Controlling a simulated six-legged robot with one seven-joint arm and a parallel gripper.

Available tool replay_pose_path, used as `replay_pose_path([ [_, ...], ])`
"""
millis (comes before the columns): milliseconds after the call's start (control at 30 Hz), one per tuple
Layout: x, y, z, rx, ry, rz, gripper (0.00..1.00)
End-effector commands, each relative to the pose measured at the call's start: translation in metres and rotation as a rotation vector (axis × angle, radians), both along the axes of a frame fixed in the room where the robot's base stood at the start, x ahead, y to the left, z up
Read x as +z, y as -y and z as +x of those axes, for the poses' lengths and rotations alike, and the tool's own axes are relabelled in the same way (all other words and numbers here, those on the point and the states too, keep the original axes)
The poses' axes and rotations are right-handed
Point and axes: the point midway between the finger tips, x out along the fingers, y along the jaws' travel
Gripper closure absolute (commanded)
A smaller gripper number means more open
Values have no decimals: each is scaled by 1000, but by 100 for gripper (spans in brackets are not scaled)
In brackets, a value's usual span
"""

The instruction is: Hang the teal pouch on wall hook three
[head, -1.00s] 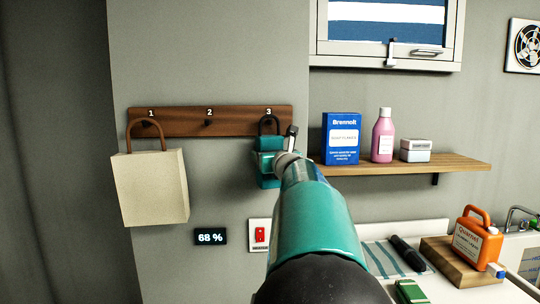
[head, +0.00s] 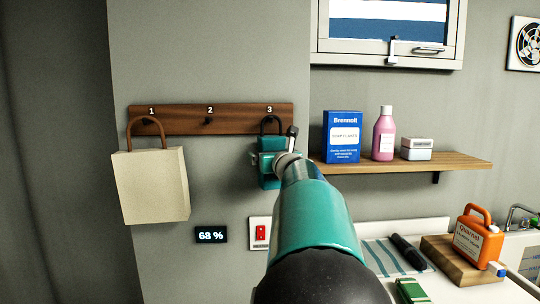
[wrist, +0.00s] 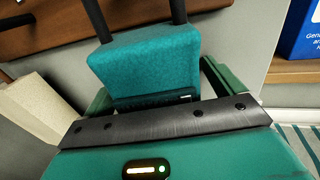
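The teal pouch (head: 271,146) is upright below hook three (head: 269,121) on the wooden hook rail (head: 180,120). Its dark handle loop rises to the hook; whether it bears on the hook is hard to see. In the wrist view the pouch (wrist: 148,60) fills the space ahead of the palm, with two handle straps running up out of view. My gripper (wrist: 155,85) has its fingers spread wide, one on each side of the pouch's lower part. They lie very close to its sides; contact is unclear. In the head view my gripper (head: 270,160) partly covers the pouch.
A cream bag (head: 151,186) hangs on hook one; hook two (head: 209,122) is bare. A shelf (head: 440,163) to the right holds a blue box (head: 342,137), a pink bottle (head: 383,135) and a small white box. A red switch (head: 261,233) sits below the pouch.

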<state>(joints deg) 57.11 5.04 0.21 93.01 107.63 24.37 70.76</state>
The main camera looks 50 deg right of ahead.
Motion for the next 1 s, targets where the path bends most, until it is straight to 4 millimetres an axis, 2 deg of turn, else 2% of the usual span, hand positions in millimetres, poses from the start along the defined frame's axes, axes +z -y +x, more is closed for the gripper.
replay_pose_path([
  [367, 3, -5, -7, 0, 1, -3, 7],
  [1000, 2, -70, -106, -1, 2, -3, 7],
])
